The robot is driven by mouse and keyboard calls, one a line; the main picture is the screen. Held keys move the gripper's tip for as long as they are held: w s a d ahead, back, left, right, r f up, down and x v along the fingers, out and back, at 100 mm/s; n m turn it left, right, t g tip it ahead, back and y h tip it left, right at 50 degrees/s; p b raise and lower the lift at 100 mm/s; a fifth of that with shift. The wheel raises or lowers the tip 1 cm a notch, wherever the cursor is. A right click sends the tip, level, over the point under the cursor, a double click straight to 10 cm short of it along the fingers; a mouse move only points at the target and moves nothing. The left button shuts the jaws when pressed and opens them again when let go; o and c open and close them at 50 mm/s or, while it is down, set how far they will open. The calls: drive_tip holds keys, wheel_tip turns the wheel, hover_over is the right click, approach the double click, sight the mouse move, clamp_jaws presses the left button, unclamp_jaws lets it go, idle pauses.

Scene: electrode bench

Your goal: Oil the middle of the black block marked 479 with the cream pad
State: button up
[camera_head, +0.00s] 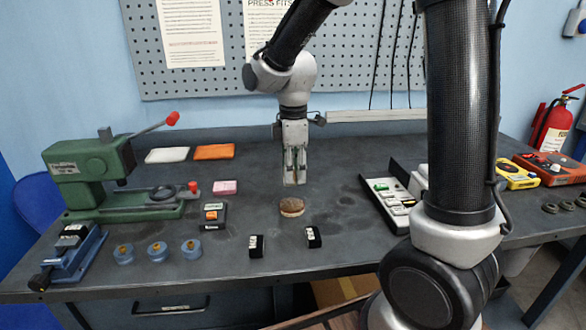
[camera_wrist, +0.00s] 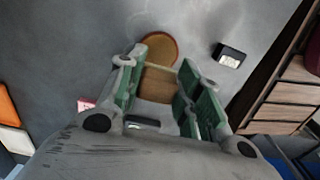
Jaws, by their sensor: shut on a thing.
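My gripper (camera_head: 294,180) points down over the bench. In the wrist view its green fingers (camera_wrist: 160,85) are closed on a tan piece with a pale edge (camera_wrist: 157,85), which looks like the cream pad. Beyond the fingertips lies a round brown disc-like thing (camera_head: 292,207), also in the wrist view (camera_wrist: 160,46); whether the pad touches it I cannot tell. Two small black blocks with white labels stand at the front, one left (camera_head: 256,246) and one right (camera_head: 313,237). A black block also shows in the wrist view (camera_wrist: 229,55). I cannot read the labels.
A black-edged tray (camera_head: 385,208) is to the right.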

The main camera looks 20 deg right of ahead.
sight(296, 203)
drive_tip(key=shift+d+f, duration=0.3)
drive_tip(key=shift+f, duration=2.75)
drive_tip(key=shift+f, duration=0.55)
drive_tip(key=shift+r, duration=0.1)
wheel_tip(296, 203, up, 7)
idle(0.3)
idle(0.6)
